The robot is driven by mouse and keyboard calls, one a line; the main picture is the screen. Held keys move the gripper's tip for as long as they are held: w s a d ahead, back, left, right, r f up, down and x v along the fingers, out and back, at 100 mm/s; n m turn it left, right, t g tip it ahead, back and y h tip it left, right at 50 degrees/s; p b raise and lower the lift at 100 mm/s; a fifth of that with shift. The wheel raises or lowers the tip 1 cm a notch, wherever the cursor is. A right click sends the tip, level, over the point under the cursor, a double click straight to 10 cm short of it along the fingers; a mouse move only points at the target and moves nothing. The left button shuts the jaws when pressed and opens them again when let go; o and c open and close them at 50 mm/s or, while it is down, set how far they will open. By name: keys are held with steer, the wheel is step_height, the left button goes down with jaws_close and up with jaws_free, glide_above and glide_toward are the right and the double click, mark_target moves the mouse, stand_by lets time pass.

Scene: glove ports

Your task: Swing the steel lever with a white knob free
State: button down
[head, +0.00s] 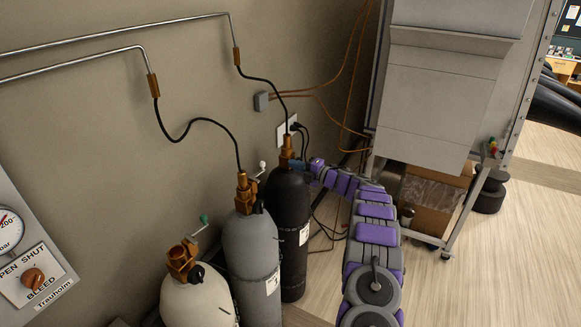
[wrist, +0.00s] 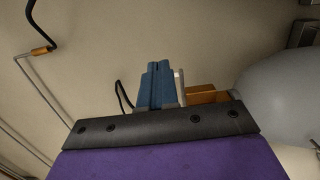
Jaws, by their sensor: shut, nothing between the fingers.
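The steel lever's white knob (head: 262,164) shows in the head view between the grey and black cylinders, beside the grey cylinder's brass valve (head: 242,190). My gripper (head: 297,164) is at the top of the black cylinder (head: 288,225), right of the knob and partly hidden by the brass fitting. In the wrist view its blue fingers (wrist: 157,68) are shut together and empty. A pale upright bar (wrist: 180,85), perhaps the lever, stands just right of the fingers, in front of or next to a brass block (wrist: 207,94). I cannot tell whether they touch it.
A grey cylinder (head: 257,250) and a pale cylinder (head: 198,300) with a green-knobbed lever (head: 204,218) stand to the left. Black hoses (head: 195,123) hang from wall pipes. A grey cabinet (head: 440,100) stands right. Wooden floor (head: 510,270) is open at lower right.

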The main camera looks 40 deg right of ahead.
steer(key=s+d, duration=0.1)
steer(key=d, duration=0.5)
steer(key=w+a+r+m+t+h, duration=0.15)
steer(key=w+r+m+h, duration=0.3)
steer(key=r, duration=0.45)
steer(key=w+a+r+m+h, duration=0.3)
steer(key=r+m+h, duration=0.15)
steer(key=r, duration=0.35)
steer(key=s+a+r+m+g+h+b, duration=0.1)
steer(key=s+a+r+m+g+h, duration=0.25)
steer(key=s+a+m+g, duration=0.35)
steer(key=s+a+f+m+g+y, duration=0.2)
steer(key=s+a+f+g, duration=0.2)
steer(key=s+a, duration=0.8)
steer(key=s+a+f+m+g+y+b, duration=0.1)
steer(key=s+a+f+g, duration=0.3)
steer(key=s+a, duration=0.8)
steer(key=s+a+f+m+g+y, duration=0.3)
steer(key=s+a, duration=0.9)
steer(key=s, duration=1.9)
step_height(320, 180, down, 5)
steer(key=shift+s+r+g+b, duration=0.1)
steer(key=shift+s+g+b, duration=0.15)
steer(key=shift+g, duration=0.8)
